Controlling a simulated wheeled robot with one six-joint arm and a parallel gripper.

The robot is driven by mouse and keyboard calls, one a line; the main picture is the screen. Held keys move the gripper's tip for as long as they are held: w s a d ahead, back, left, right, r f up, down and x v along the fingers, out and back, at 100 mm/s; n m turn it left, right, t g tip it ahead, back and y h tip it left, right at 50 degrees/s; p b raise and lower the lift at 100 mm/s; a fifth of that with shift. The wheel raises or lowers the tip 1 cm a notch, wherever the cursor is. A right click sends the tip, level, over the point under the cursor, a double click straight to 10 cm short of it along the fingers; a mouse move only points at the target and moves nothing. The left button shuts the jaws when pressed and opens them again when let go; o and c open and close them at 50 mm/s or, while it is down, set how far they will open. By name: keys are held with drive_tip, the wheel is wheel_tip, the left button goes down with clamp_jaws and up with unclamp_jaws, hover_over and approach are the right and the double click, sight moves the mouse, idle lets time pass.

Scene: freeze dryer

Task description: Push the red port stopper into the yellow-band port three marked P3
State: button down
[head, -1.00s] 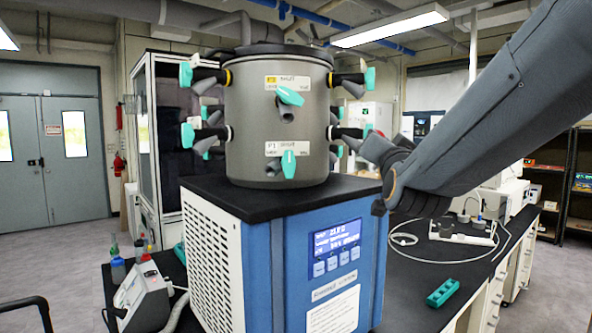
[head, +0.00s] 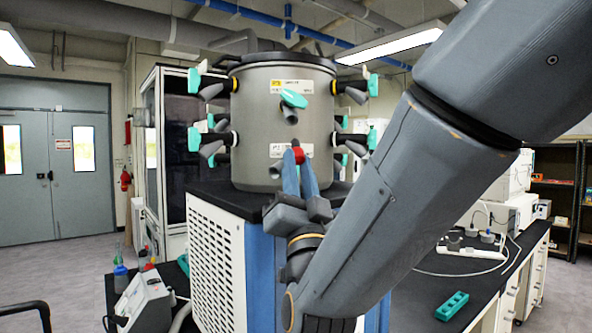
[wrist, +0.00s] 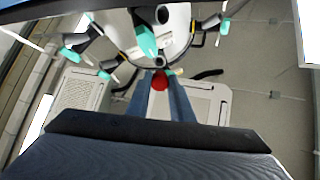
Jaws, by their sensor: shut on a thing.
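The red port stopper (head: 298,155) is held between the fingertips of my gripper (head: 299,163), in front of the grey drum's lower front. It also shows in the wrist view (wrist: 160,82), between the two blue fingers. The drum (head: 260,125) has an upper front port (head: 291,116) with a teal valve handle (head: 292,98). Above it is a label with a yellow patch (head: 275,86); its text is too small to read surely. The stopper is below this port and apart from it. My gripper partly hides the lower front port and its label.
Side ports with teal handles stick out from the drum, such as the upper left one (head: 194,80) and upper right one (head: 372,84). The drum stands on a blue and white cabinet (head: 215,250). A teal rack (head: 452,306) lies on the bench at right.

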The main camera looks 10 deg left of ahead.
sight(295, 147)
drive_tip(key=shift+p+x, duration=1.3)
drive_tip(key=shift+x, duration=1.7)
drive_tip(key=shift+w+f+b, duration=0.1)
drive_tip(key=shift+b, duration=0.6)
drive_tip(key=shift+b+x, duration=0.55)
drive_tip(key=shift+x, duration=1.1)
drive_tip(key=c, duration=1.5)
unclamp_jaws()
